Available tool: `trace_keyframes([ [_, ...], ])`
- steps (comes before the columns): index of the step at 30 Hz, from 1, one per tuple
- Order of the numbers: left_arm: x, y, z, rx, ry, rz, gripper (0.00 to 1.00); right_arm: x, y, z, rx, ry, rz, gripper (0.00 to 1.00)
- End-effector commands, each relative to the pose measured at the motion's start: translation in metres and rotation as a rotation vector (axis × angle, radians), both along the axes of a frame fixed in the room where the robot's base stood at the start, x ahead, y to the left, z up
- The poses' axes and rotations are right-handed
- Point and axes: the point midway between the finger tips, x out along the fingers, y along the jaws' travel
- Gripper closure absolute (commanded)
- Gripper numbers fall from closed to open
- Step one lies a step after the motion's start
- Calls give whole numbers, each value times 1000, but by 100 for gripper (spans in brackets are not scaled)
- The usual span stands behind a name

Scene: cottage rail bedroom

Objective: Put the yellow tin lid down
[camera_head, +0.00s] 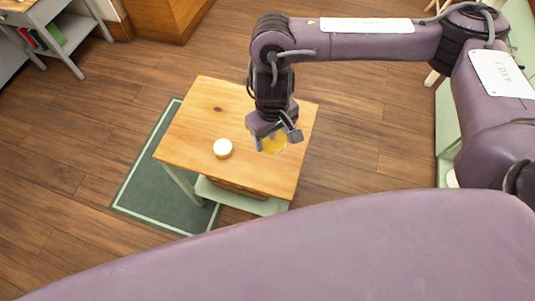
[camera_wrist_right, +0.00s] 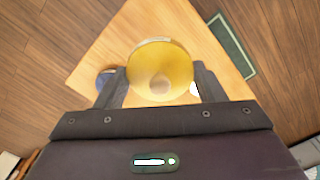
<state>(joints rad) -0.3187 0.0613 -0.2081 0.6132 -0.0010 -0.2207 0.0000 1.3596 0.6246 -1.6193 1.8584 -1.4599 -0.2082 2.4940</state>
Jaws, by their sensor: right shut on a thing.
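The yellow tin lid (camera_wrist_right: 160,60) is round and sits between the two fingers of my right gripper (camera_wrist_right: 160,80). In the head view the lid (camera_head: 272,146) shows partly behind the fingers of the right gripper (camera_head: 275,139), over the right part of the small wooden table (camera_head: 205,108). The gripper is shut on the lid. I cannot tell how large the gap is between the lid and the tabletop. My left gripper is not in view.
A round cream-white object (camera_head: 222,148) stands on the table, left of the lid. A blue object (camera_wrist_right: 104,78) shows beside a finger in the wrist view. The table's far left part is bare. A green rug (camera_head: 150,190) lies under the table.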

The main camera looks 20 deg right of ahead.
Motion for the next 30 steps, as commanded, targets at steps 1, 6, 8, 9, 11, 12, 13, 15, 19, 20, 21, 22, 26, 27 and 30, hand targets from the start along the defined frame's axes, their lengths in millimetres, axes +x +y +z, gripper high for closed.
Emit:
trace_keyframes([
  [1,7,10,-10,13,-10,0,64,-2,0,-22,1,8,-4,58],
  [6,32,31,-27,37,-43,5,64,-2,1,-69,1,7,-4,58],
  [8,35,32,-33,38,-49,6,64,-2,0,-85,0,6,-4,58],
  [9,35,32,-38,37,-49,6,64,-2,0,-96,1,7,-3,58],
  [11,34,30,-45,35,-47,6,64,-1,0,-108,1,6,-4,58],
  [12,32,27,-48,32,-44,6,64,-2,0,-116,0,4,-3,58],
  [13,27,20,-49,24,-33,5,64,-1,0,-118,1,3,-2,58],
  [15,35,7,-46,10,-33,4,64,0,0,-124,1,1,-2,58],
  [19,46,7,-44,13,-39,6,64,0,0,-129,0,0,-1,58],
  [20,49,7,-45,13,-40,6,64,0,0,-132,1,1,-1,58],
  [21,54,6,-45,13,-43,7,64,-1,0,-137,0,2,-2,58],
  [22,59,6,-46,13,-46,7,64,-1,0,-141,0,2,-2,58],
  [26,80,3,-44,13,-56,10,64,0,1,-158,2,2,-2,58],
  [27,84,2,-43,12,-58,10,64,0,1,-161,1,1,-2,58],
  [30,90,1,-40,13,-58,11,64,0,0,-163,0,0,-1,58],
])
